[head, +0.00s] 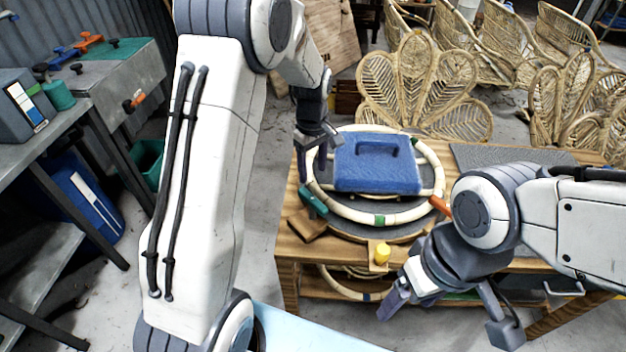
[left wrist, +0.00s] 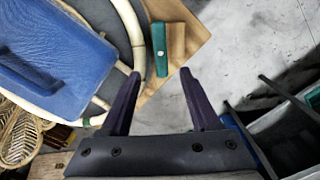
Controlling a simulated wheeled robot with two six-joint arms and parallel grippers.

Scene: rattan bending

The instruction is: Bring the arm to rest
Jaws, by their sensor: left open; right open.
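My left gripper (head: 314,160) is open above the left rim of a rattan ring (head: 370,217) on the wooden table. In the left wrist view, my left gripper (left wrist: 160,74) has its fingers spread with nothing held between them. A green clamp-like piece (head: 313,201) lies at the ring's left edge; it also shows beyond the fingertips in the left wrist view (left wrist: 161,62). A blue block with a handle (head: 376,172) rests on the ring. My right gripper (head: 446,318) is open and empty in front of the table's right part.
The wooden table (head: 289,248) carries a yellow-topped object (head: 382,253) near its front edge and an orange piece (head: 440,206) at the ring's right. Rattan chairs (head: 420,88) stand behind. A metal bench (head: 80,112) is at left. Grey floor separates bench and table.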

